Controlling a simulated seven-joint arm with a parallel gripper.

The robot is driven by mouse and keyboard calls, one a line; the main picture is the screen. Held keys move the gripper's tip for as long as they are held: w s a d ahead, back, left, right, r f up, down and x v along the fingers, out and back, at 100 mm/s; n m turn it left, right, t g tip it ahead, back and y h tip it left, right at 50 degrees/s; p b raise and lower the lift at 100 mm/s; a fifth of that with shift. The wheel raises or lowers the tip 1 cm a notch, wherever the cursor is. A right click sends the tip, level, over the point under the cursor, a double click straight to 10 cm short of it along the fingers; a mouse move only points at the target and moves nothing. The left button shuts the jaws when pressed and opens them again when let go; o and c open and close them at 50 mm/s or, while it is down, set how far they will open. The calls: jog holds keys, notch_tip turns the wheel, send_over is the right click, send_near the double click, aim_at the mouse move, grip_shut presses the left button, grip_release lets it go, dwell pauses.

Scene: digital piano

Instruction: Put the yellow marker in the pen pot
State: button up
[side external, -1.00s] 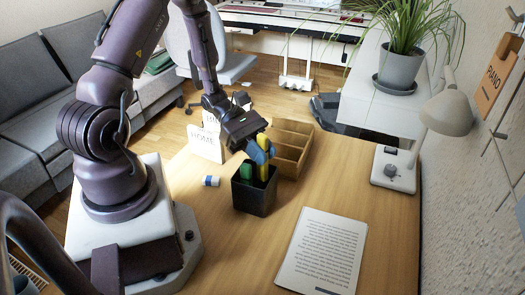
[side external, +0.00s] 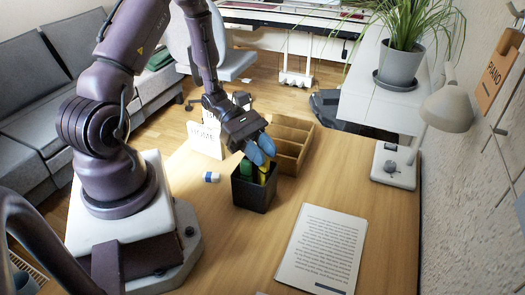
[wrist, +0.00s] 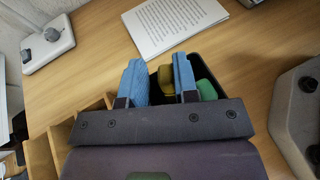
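The black pen pot (side external: 254,195) stands upright on the wooden table. The yellow marker (side external: 264,173) is inside the pot, with its upper end showing near the rim, beside a green marker (side external: 247,168). My gripper (side external: 260,151) is just above the pot, its blue fingers apart. In the wrist view my gripper (wrist: 157,70) is open. The yellow marker (wrist: 166,76) shows between the fingers, near the right one, with a gap to the left one. The green marker (wrist: 207,90) lies outside the right finger. The markers' lower ends are hidden in the pot.
A wooden compartment tray (side external: 290,148) stands just behind the pot. A small white-and-blue item (side external: 211,177) lies left of it, and a printed sheet (side external: 322,250) lies to the front right. A lamp (side external: 394,166) stands at the right. The table's right-hand middle is clear.

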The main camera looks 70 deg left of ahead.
jog(key=shift+r, duration=0.45)
jog(key=v, duration=1.2)
jog(key=s+d+r+m+y, duration=0.4)
jog(key=d+r+m+y, duration=0.8)
jog(key=m, duration=1)
jog(key=d+r, duration=0.3)
jog(key=r, duration=0.3)
jog(key=shift+s+d+r+m+y, duration=0.2)
jog(key=shift+d+m+y, duration=0.1)
